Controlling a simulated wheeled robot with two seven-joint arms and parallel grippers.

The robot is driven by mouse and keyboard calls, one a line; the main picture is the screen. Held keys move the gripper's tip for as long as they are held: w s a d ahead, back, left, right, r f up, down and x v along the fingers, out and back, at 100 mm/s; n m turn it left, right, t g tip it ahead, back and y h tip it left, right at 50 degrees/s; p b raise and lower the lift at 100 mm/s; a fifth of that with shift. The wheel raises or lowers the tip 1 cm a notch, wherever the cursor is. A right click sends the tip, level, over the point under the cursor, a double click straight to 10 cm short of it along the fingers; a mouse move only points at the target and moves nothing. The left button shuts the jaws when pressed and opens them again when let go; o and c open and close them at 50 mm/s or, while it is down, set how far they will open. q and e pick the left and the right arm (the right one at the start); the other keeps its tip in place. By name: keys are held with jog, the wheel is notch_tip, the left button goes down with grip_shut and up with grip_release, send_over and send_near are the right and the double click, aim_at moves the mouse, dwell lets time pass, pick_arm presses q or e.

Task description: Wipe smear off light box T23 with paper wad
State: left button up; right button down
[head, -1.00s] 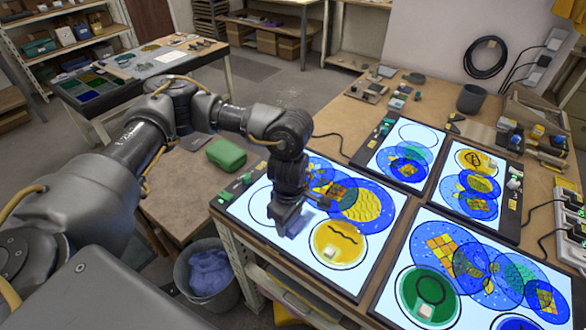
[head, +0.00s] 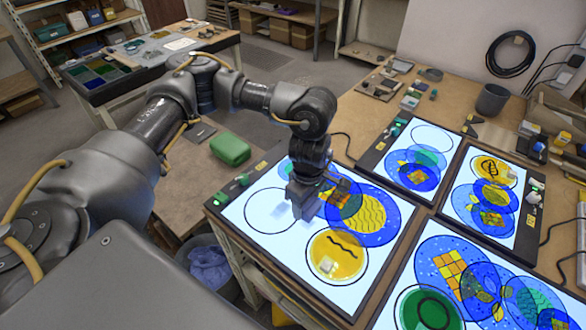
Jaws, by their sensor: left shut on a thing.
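Several lit light boxes lie on the workbench; their labels are too small to read, so I cannot tell which is T23. My left gripper (head: 304,208) is low over the near-left light box (head: 262,243), between an empty outlined circle and the blue and yellow discs. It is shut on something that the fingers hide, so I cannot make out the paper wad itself. I cannot make out a clear smear; the gripper covers part of the panel. A yellow disc (head: 334,262) with a black wavy line and a small pale block lies on that panel. My right gripper is not in view.
More light boxes (head: 408,155) with coloured discs fill the right of the workbench. A green case (head: 229,149) sits on a lower surface at left. A bin with a blue liner (head: 209,266) stands below. A dark cup (head: 491,99) stands at the back right.

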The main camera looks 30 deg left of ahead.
pick_arm(q)
jog(key=r, duration=0.1)
jog(key=r+p, duration=0.1)
jog(key=r, duration=0.2)
jog(key=shift+s+p, duration=0.3)
jog(key=shift+r+p, duration=0.3)
jog(key=shift+r, duration=0.05)
jog(key=shift+w+r+p, duration=0.2)
jog(key=shift+r+p, duration=0.35)
jog(key=shift+r, duration=0.15)
jog(key=shift+s+r+p, duration=0.1)
jog(key=shift+r+p, duration=0.35)
jog(key=shift+r, duration=0.25)
